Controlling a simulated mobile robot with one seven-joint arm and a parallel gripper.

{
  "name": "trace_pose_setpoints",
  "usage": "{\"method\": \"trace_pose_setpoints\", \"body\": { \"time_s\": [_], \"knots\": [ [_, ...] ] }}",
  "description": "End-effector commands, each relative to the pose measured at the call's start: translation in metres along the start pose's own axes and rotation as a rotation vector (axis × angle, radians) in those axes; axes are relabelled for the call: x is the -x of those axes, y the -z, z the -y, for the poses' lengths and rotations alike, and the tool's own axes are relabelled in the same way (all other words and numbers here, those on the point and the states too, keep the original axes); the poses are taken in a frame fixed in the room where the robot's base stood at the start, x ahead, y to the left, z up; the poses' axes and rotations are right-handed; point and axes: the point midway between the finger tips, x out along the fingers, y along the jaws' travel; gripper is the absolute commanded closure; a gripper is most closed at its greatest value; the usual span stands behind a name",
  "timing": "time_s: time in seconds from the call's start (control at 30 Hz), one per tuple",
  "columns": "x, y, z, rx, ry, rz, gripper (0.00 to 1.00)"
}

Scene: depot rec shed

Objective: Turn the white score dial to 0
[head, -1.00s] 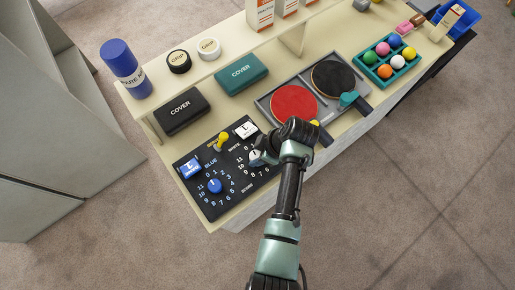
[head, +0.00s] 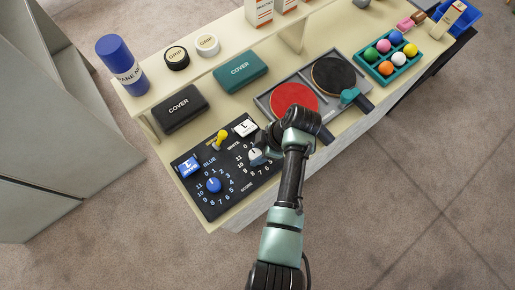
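The white score dial (head: 256,156) sits on the right half of the black scoreboard panel (head: 228,180), inside a ring of printed numbers. My arm hides the right part of this ring. The dial's pointer is too small to read. My gripper (head: 263,141) is just above and to the right of the white dial in the picture. Its fingertips are dark and small, so I cannot tell whether they are apart or touch the dial.
The blue dial (head: 214,185) and a yellow-topped lever (head: 221,138) are on the same panel. A black COVER case (head: 180,108) and a green one (head: 241,73) lie behind. A paddle tray (head: 267,104) with red and black paddles is to the right.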

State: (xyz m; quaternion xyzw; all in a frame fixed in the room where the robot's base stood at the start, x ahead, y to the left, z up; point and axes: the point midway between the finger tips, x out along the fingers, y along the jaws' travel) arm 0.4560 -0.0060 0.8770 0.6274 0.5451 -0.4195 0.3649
Motion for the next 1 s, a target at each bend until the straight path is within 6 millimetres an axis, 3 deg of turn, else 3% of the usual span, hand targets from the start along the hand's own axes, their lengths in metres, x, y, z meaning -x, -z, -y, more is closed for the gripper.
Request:
{"method": "trace_pose_setpoints", "body": {
  "time_s": [0.03, 0.13, 0.53, 0.67, 1.0],
  "knots": [
    [0.000, 0.000, 0.000, 0.000, 0.000, 0.000, 0.39],
    [0.000, 0.000, 0.000, -0.001, 0.000, 0.000, 0.23],
    [0.008, 0.000, -0.001, -0.003, -0.004, -0.001, 0.23],
    [0.028, -0.001, -0.001, -0.003, -0.006, 0.000, 0.23],
    [0.102, -0.001, -0.001, -0.002, -0.006, 0.001, 0.23]
  ]
}}
